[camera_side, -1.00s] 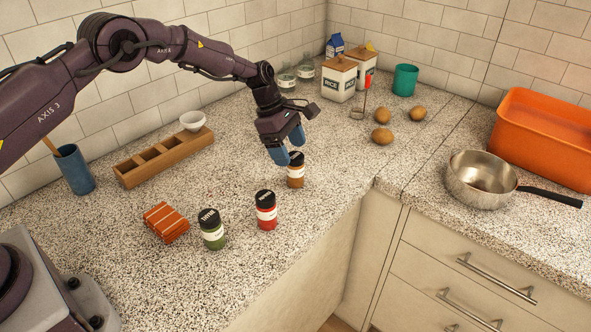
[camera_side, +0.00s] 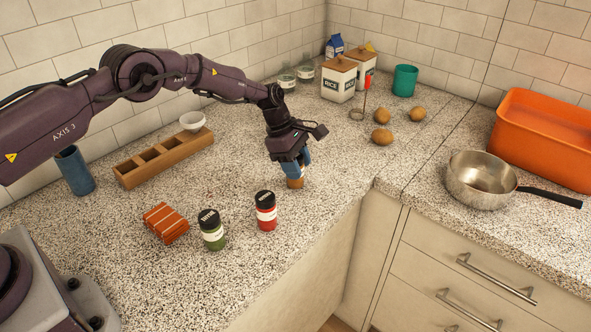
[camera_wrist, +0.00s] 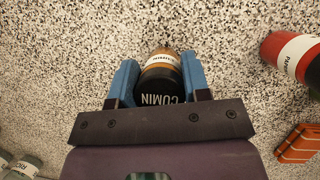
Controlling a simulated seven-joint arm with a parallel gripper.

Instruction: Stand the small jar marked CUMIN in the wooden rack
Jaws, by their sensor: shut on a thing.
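The CUMIN jar (camera_side: 295,182) stands on the speckled counter, its brown lower part showing below my gripper. In the wrist view the CUMIN jar (camera_wrist: 160,75) shows a black lid lettered CUMIN and a pale label. My gripper (camera_side: 296,165) has its blue fingers shut on the jar, one on each side; the fingers also show in the wrist view (camera_wrist: 160,82). The wooden rack (camera_side: 165,157) lies at the left toward the wall, with several open compartments. A small white bowl (camera_side: 192,121) sits at its far right end.
A red-filled jar (camera_side: 266,212) and a green-filled jar (camera_side: 212,230) stand nearer the front. An orange striped block (camera_side: 165,222) lies left of them, and a blue cup (camera_side: 75,172) stands left of the rack. Counter between gripper and rack is clear.

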